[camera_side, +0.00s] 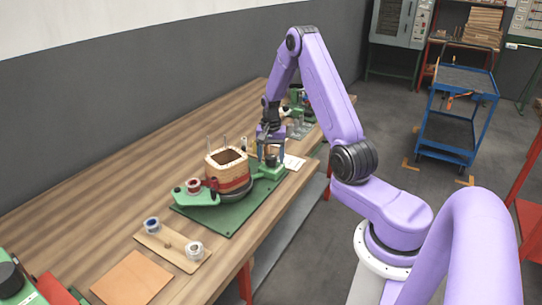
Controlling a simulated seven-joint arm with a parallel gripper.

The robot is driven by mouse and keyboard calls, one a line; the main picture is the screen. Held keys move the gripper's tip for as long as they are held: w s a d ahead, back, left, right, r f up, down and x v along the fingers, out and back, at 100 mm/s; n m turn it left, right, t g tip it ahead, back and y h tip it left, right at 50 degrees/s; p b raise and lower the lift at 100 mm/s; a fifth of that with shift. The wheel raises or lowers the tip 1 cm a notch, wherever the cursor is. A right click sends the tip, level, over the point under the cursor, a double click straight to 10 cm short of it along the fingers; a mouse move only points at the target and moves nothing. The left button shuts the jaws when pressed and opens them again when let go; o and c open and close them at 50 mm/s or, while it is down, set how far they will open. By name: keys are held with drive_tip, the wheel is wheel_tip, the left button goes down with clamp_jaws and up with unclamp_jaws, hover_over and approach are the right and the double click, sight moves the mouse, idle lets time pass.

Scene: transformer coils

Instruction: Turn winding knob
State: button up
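The winding fixture has a green base plate (238,221) on the wooden bench. On it stands a square tan coil (228,168) with a dark red band, over a dark round turntable. A small black knob (270,160) sits on the green block at the right end of the fixture. My gripper (271,155) points down directly over this knob. Its two fingers look spread apart, one on each side of the knob. At this size I cannot tell if either finger touches it.
A wooden board (172,248) with two spools lies in front of the fixture, with a tan sheet (133,279) nearer. Another machine (299,105) stands behind my gripper. Upright pins rise around the coil. The bench's left side (110,190) is clear. A blue cart (455,115) stands on the floor.

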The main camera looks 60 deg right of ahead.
sight(271, 156)
wheel_tip(271, 156, up, 18)
drive_tip(key=shift+f, duration=0.25)
idle(0.5)
drive_tip(key=s+a+n, duration=0.2)
drive_tip(key=a+n, duration=0.2)
drive_tip(key=a, duration=0.4)
drive_tip(key=s+a+r+n, duration=0.15)
drive_tip(key=a+n, duration=0.25)
drive_tip(key=a, duration=0.4)
drive_tip(key=s+a+n, duration=0.2)
drive_tip(key=a+n, duration=0.2)
drive_tip(key=a, duration=0.5)
drive_tip(key=s+a+f+n, duration=0.1)
drive_tip(key=s+a+n, duration=0.2)
drive_tip(key=s+n, duration=0.4)
drive_tip(key=s+a+f+n, duration=0.1)
drive_tip(key=s+a+n, duration=0.2)
drive_tip(key=s, duration=1.3)
drive_tip(key=n, duration=0.3)
drive_tip(key=shift+f+n, duration=0.25)
drive_tip(key=shift+n, duration=0.15)
